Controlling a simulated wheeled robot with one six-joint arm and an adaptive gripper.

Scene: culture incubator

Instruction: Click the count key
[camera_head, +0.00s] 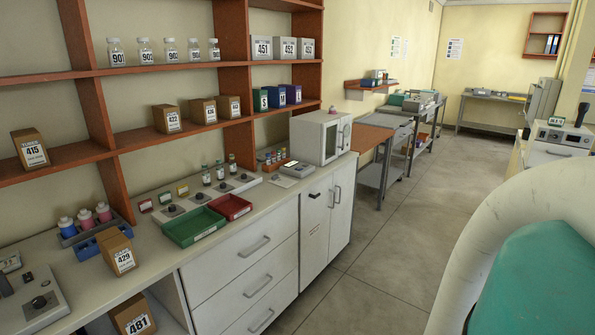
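I cannot make out which key is the count key. A small flat device with a light panel (297,169) lies on the counter, left of a white box-shaped appliance (322,138). Another grey device with a dark knob (40,303) sits at the near left end of the counter. Its markings are too small to read. My gripper is not in view; a large white and teal part of my arm fills the lower right.
The long counter (160,258) holds a green tray (194,228), a red tray (230,207), a box marked 429 (117,251) and pink and blue bottles (85,218). Shelves (165,137) with boxes and jars hang above. The floor (390,250) right of the cabinets is clear.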

